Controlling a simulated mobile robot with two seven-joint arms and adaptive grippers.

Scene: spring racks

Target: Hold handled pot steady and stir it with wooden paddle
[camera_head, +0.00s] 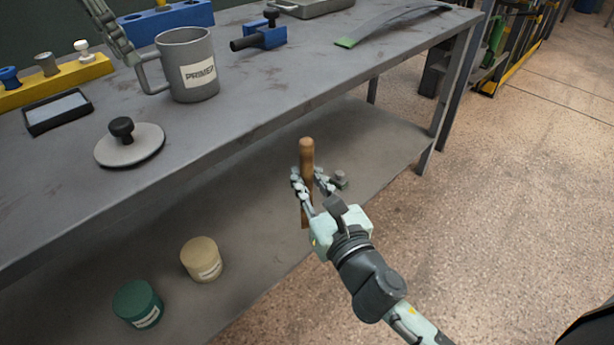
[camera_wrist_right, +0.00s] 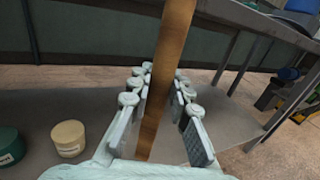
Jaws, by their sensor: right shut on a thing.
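The handled pot (camera_head: 203,88) is a grey mug-shaped vessel with a "PRIMER" label, upright on the bench top, its handle on the left side. My left gripper (camera_head: 128,58) is partly in view at the top left, its fingers by the top of the handle; whether they are shut on it I cannot tell. My right gripper (camera_head: 309,186) is shut on the wooden paddle (camera_head: 307,152), in front of the bench and lower than its top. The paddle also stands between the fingers in the right wrist view (camera_wrist_right: 169,60). The pot's inside is not clearly visible.
A round grey lid (camera_head: 135,156) with a black knob and a dark tray (camera_head: 58,112) lie near the pot. A yellow rack (camera_head: 60,83) and blue rack (camera_head: 165,20) stand behind. The lower shelf holds a green can (camera_head: 137,298) and a beige can (camera_head: 202,256).

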